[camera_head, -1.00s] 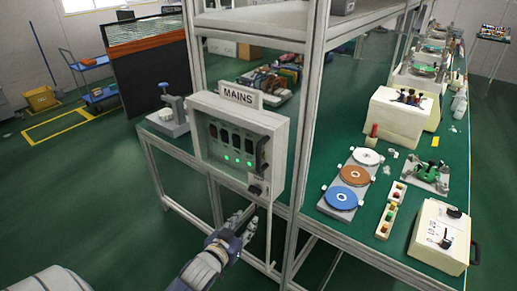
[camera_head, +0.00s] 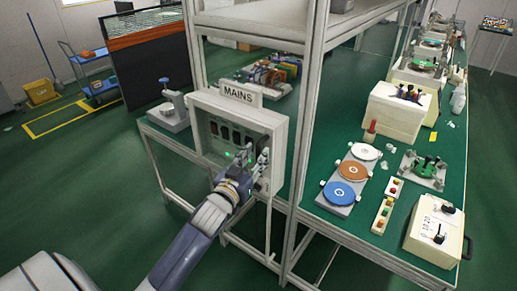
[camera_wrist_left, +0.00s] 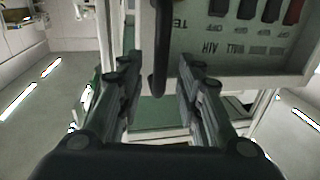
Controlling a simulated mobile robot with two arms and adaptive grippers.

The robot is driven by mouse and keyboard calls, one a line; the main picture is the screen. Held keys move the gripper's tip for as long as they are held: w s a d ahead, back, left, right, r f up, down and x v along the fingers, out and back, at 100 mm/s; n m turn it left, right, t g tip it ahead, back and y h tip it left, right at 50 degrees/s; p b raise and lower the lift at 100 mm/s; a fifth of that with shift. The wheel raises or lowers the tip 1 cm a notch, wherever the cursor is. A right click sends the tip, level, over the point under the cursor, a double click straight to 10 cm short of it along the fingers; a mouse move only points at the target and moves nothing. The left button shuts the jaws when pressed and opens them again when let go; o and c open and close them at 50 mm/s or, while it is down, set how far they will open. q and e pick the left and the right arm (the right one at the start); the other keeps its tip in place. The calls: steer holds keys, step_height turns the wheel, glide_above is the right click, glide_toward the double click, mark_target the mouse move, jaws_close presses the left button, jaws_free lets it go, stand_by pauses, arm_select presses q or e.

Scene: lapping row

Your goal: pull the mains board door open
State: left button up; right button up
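The mains board (camera_head: 272,122), a pale grey box with a "MAINS" sign (camera_head: 238,94) on top, is mounted on the rack frame. Its front shows dark switches and green lights, and its door looks closed. My left gripper (camera_head: 252,158) is at the lower right of the board's front and hides part of it. In the left wrist view, the dark door handle (camera_wrist_left: 160,55) stands between the two spread fingers (camera_wrist_left: 160,78), with a gap visible on each side. Dark switches, one of them red, show beyond. My right gripper is not in view.
The green bench (camera_head: 335,222) at right holds a plate with coloured discs (camera_head: 352,170), a button box (camera_head: 384,214) and a cream control box (camera_head: 434,232). A rack post (camera_head: 303,130) stands just right of the board. Green floor is open at left.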

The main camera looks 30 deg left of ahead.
arm_select(q)
steer(key=shift+w+a, duration=0.15)
steer(key=shift+w, duration=1.15)
jaws_close()
